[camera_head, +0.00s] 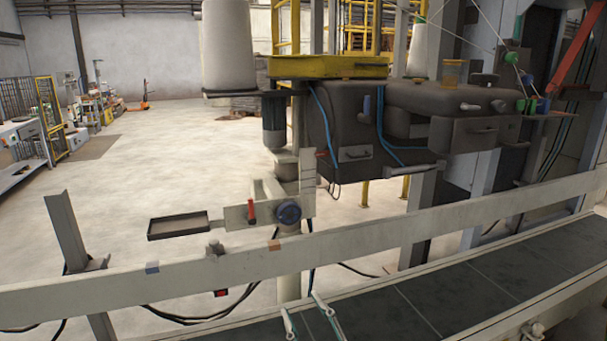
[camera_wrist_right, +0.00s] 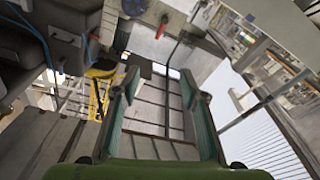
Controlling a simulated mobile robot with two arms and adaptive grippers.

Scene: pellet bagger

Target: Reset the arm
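My right gripper (camera_head: 303,304) shows at the bottom middle of the head view. Only the two fingers, pale with green pads, come into the picture, in front of the conveyor's near part. In the right wrist view the gripper (camera_wrist_right: 160,80) has its two green-padded fingers well apart. Nothing is between them, so it is open and empty. The rest of my right arm is out of the head view. My left arm and gripper do not show in either view.
Floor (camera_head: 120,170) at left is largely clear.

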